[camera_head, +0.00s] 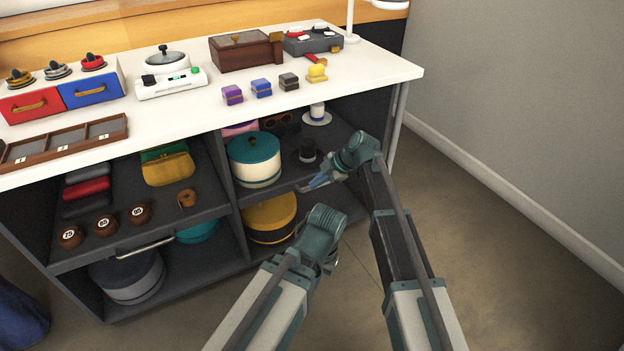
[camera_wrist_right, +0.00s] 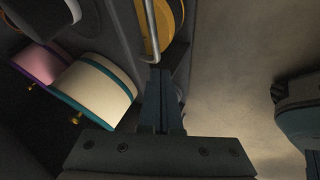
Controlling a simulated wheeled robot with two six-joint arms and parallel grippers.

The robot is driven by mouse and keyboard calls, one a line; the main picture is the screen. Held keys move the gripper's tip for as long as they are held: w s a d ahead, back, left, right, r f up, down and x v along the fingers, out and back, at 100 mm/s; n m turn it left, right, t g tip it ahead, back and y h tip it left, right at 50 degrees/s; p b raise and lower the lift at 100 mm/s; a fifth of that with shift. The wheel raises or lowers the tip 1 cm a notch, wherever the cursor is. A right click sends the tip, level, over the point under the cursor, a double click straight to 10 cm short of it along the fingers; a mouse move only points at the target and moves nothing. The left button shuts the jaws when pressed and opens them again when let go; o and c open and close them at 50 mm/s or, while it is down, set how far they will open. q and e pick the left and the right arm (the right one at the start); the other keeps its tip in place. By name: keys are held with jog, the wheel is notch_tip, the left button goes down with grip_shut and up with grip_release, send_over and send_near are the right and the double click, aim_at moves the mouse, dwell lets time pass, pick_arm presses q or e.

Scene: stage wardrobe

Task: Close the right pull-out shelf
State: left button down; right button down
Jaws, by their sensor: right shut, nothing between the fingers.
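The right pull-out shelf (camera_head: 284,184) is a dark board in the right bay of the cabinet. Its front edge looks about level with the cabinet front; I cannot tell whether a small gap remains. My right gripper (camera_head: 312,186) is shut and empty at that front edge. In the right wrist view its closed fingers (camera_wrist_right: 158,78) point at the end of a metal bar handle (camera_wrist_right: 150,32), very close; contact is unclear. A teal-lidded white round box (camera_head: 256,166) and a dark spool (camera_head: 308,151) stand on the shelf. My left gripper (camera_head: 331,258) is mostly hidden behind its own wrist.
The left shelf (camera_head: 215,208) carries rolls, a yellow purse and numbered brown pieces, with a bar handle in front. A yellow round box (camera_head: 270,212) stands below the right shelf. The white tabletop (camera_head: 375,75) overhangs above. Open floor (camera_head: 480,220) lies to the right.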

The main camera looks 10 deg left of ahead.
jog(key=p+v, duration=0.5)
jog(key=v, duration=0.3)
jog(key=shift+d+f, duration=0.1)
jog(key=shift+f, duration=0.05)
jog(key=s+d+f+m+g+h+p, duration=0.15)
jog(key=s+d+m+h, duration=0.3)
jog(key=s+m, duration=0.8)
jog(key=s+d+f+m+g+h, duration=0.15)
jog(key=s+d+m+h, duration=0.4)
jog(key=s, duration=1.15)
notch_tip(320, 180, up, 38)
jog(key=m+y+p, duration=0.1)
jog(key=m+p, duration=0.1)
jog(key=p, duration=3.5)
jog(key=shift+s+d+t+y+p, duration=0.15)
jog(key=shift+d+t+y+p, duration=0.15)
jog(key=shift+d+t+p, duration=0.1)
jog(key=shift+f, duration=0.1)
